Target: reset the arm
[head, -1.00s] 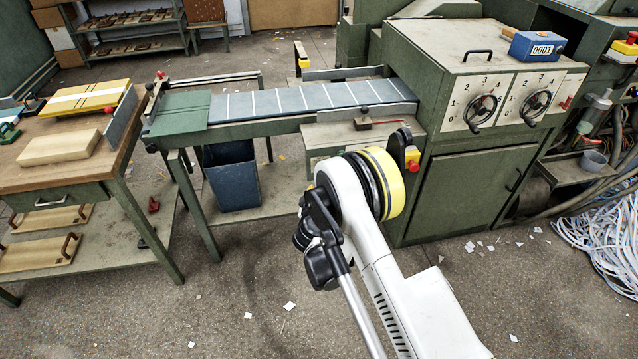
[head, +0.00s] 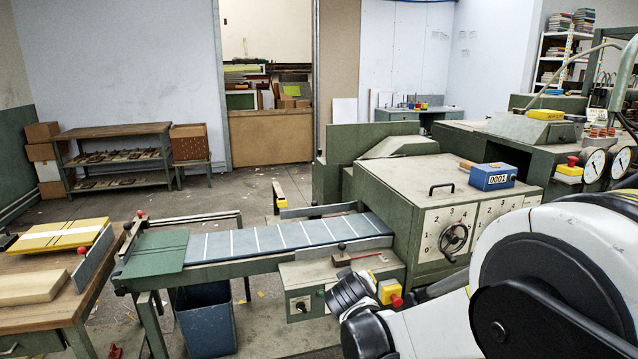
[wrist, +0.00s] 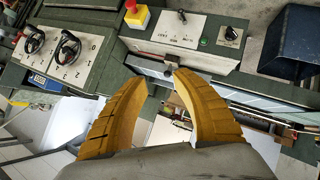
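My gripper (wrist: 160,79) shows in the wrist view with its two ribbed yellow-orange fingers spread apart. It is open, with nothing held between the fingertips. The green feeder machine's front, with two dials, an emergency button (wrist: 137,15) and a small switch panel, lies beyond the fingers in that view. In the head view my white arm fills the lower right, close to the camera. I cannot make out the gripper's fingers there. The feeder machine (head: 385,190) stands behind the arm, with the striped feed table (head: 270,240) running to its left.
A blue counter box reading 0001 (head: 492,177) sits on the machine. A blue bin (head: 205,322) stands under the feed table. A workbench with a yellow board (head: 58,236) and a pale block (head: 32,287) is at left. Open floor (head: 240,190) lies behind the feed table.

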